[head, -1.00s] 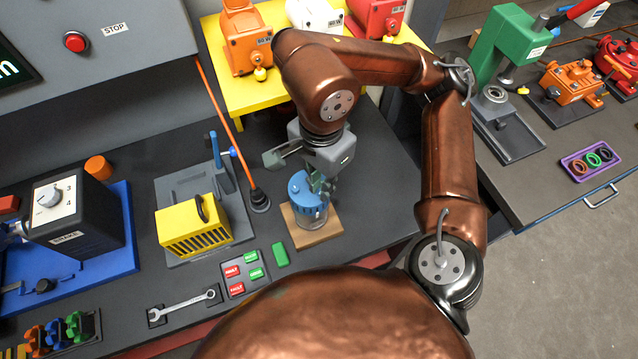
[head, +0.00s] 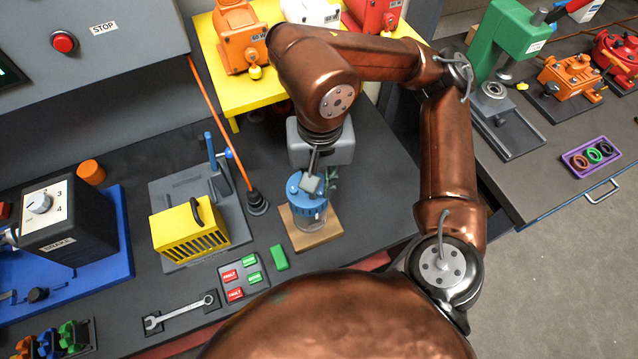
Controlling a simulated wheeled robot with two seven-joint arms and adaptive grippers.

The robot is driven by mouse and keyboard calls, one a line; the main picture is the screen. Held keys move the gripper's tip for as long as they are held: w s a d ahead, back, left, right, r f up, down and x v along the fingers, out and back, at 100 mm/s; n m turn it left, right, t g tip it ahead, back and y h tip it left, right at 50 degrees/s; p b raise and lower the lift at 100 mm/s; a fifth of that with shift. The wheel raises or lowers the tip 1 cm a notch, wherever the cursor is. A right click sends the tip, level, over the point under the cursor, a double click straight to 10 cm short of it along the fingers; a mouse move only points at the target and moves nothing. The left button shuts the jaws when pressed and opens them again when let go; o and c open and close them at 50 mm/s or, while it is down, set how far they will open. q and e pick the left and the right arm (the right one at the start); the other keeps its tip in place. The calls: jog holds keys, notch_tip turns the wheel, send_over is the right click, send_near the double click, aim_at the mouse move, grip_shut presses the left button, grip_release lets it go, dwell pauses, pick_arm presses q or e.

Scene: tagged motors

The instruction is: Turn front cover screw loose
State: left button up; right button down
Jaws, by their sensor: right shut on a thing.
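A motor housing with a blue cover (head: 304,203) over a clear body stands upright on a wooden board (head: 318,235) on the dark bench. My right gripper (head: 312,184) points down onto the top of the cover. It is shut on a small part there, which I take to be the front cover screw. The screw itself is hidden by the fingers. My left gripper is not in view.
A yellow vented box (head: 188,238) on a grey stand lies left of the cover, with an orange cable (head: 222,125) between. A small green block (head: 279,257), a coloured button pad (head: 243,278) and a wrench (head: 180,312) lie in front. A yellow table (head: 238,104) holds motors behind.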

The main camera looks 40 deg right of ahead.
aim_at(320, 191)
jog(key=shift+f+n, duration=0.15)
jog(key=shift+n, duration=0.45)
jog(key=c, duration=2)
grip_release()
jog(key=shift+o, duration=0.2)
notch_tip(320, 191, up, 12)
